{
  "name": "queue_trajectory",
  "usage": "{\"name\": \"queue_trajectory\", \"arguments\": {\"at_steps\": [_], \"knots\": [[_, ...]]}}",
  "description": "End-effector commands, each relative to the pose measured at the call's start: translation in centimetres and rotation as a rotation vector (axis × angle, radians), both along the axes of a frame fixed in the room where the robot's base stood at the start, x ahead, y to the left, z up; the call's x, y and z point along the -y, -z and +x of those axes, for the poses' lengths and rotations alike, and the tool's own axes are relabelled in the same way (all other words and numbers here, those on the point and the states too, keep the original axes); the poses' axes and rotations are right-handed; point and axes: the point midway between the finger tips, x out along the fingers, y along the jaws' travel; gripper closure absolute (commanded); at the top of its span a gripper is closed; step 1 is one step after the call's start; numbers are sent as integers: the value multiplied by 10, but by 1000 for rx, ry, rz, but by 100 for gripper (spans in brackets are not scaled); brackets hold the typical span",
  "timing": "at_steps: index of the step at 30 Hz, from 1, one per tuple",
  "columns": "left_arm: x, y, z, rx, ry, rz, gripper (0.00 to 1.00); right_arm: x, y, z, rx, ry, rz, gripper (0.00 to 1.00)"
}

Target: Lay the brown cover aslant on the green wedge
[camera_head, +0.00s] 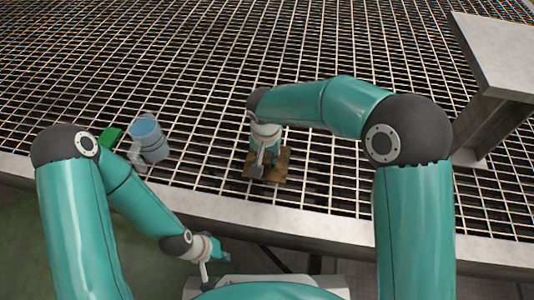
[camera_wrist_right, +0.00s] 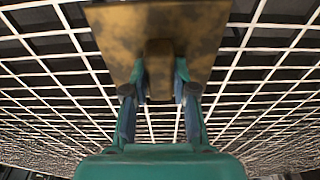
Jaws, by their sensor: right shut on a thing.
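The brown cover (camera_head: 281,168) is a flat square plate with a block-like handle, near the middle of the grating's front part. My right gripper (camera_head: 264,158) is above it and hides part of it. In the right wrist view my right gripper (camera_wrist_right: 160,84) is shut on the handle of the cover (camera_wrist_right: 115,30). I cannot tell how far the cover is above the grating. The green wedge (camera_head: 110,135) lies on the grating to the left, partly hidden by my left arm. My left gripper (camera_head: 222,257) is low, in front of the platform edge; its jaws are too small to read.
A blue and grey cylindrical vessel (camera_head: 148,138) stands close to the right of the wedge. A pale grey raised stand (camera_head: 495,60) is at the right.

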Motion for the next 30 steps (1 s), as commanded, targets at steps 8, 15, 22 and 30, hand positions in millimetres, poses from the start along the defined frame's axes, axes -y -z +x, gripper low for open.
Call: {"name": "queue_trajectory", "arguments": {"at_steps": [8, 15, 22, 30], "knots": [[0, 0, 0, 0, 0, 0, 100, 0, -1, 0, 2, 0, 1, 100], [0, 0, 0, 0, 0, 0, 100, 0, -1, 1, 2, 1, 2, 55], [0, 0, 0, 0, 0, 0, 100, 0, -1, 0, 1, 0, 1, 44], [0, -1, 0, 0, 0, 0, 100, -1, -7, -1, 1, 1, 1, 44]]}}
